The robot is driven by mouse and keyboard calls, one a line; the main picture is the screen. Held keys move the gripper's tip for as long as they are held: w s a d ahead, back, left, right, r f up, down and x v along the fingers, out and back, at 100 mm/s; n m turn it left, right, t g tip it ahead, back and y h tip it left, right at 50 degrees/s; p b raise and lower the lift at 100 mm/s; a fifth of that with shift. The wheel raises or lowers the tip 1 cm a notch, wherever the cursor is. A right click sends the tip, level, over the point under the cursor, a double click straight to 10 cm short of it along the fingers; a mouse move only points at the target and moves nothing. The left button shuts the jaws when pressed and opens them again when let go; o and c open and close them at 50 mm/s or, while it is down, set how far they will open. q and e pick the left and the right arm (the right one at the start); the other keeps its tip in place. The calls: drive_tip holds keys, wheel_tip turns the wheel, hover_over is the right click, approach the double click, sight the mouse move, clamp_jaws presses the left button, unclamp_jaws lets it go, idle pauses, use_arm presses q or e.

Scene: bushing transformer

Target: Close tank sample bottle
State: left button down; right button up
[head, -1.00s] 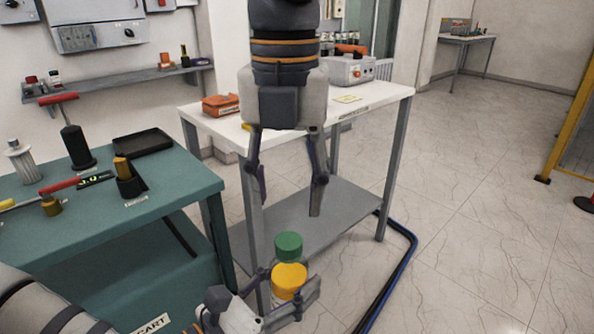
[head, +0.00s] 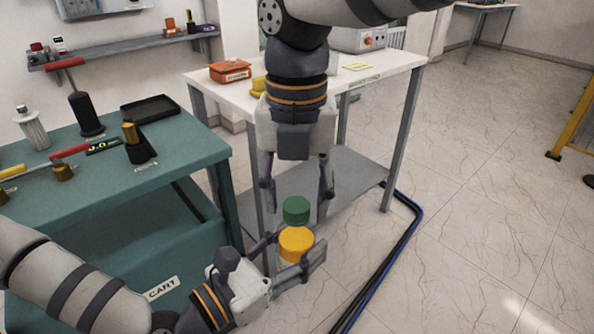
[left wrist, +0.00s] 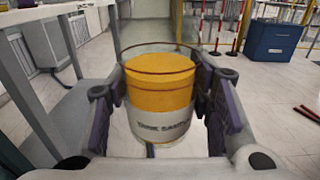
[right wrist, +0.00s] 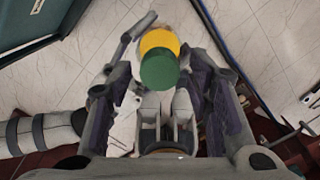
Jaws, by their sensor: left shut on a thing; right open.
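My left gripper (head: 291,252) is shut on the tank sample bottle (head: 296,244), which has a yellow upper part. The left wrist view shows the bottle (left wrist: 160,100) upright between the fingers, with a clear rim and a white label starting "TANK SAMP". A green cylinder (head: 296,209) stands above the yellow part. In the right wrist view the green cylinder (right wrist: 159,69) overlaps the yellow part (right wrist: 160,42). I cannot tell whether they touch. My right gripper (head: 297,192) points down from above, open, its fingers on either side of the green cylinder and apart from it.
A teal cart (head: 185,150) with tools and a black tray (head: 150,109) is at the left. A white table (head: 385,75) with an orange box (head: 230,71) stands behind the grippers.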

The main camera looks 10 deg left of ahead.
drive_tip(key=shift+f, duration=0.2)
drive_tip(key=shift+c, duration=0.2)
clamp_jaws()
drive_tip(key=m, duration=2.2)
drive_tip(key=shift+m, duration=0.4)
